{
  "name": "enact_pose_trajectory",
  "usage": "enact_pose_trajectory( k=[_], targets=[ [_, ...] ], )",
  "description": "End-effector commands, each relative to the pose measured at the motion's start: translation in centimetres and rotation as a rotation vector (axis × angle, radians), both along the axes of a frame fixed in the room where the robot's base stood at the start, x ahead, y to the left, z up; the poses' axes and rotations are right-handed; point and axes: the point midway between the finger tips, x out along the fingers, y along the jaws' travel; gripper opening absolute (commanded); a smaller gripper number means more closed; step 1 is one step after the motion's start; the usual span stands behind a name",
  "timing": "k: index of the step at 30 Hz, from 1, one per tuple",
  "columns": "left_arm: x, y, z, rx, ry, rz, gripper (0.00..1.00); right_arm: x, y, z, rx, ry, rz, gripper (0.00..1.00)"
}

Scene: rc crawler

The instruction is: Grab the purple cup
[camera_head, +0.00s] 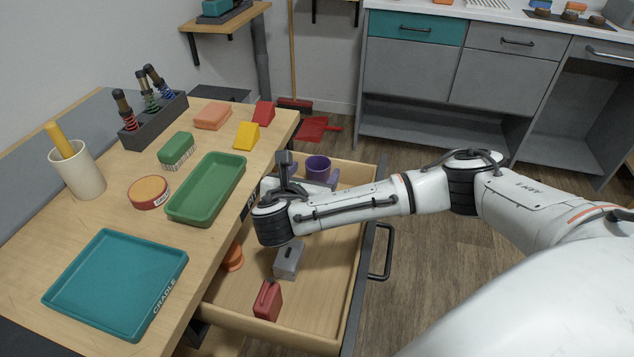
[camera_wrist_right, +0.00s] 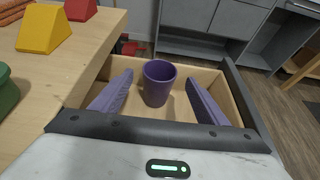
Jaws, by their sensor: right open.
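The purple cup (camera_head: 318,167) stands upright in the far part of the open wooden drawer (camera_head: 334,262). In the right wrist view the cup (camera_wrist_right: 158,83) is centred just ahead of my right gripper (camera_wrist_right: 160,95), between the lines of its two purple fingers. My right gripper is open and empty. In the head view my right gripper (camera_head: 312,178) is by the cup's near side, and my right arm hides part of it. I cannot tell whether the fingers touch the cup. My left gripper is not in view.
Drawer walls surround the cup.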

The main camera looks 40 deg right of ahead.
Motion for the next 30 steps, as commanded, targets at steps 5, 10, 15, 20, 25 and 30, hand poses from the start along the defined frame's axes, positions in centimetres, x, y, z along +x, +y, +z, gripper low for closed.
enact_pose_trajectory(
  k=[5,10,15,20,25,30],
  targets=[
    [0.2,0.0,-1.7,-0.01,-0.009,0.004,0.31,0.6,-1.5,-1.3,-0.001,-0.002,0.002,0.68],
    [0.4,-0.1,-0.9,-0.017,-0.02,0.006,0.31,0.7,-1.6,-1.0,0.0,0.001,0.004,0.68],
    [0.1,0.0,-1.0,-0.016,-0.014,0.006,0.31,0.7,-1.6,-1.0,0.0,0.001,0.004,0.54],
    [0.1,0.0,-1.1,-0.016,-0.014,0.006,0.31,0.7,-1.6,-1.0,0.0,0.001,0.004,0.27],
    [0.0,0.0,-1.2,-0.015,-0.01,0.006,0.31,0.7,-1.6,-1.0,0.0,0.0,0.003,0.24],
    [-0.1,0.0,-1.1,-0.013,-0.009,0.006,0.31,0.7,-1.6,-0.3,0.001,-0.001,0.003,0.24]
  ],
)
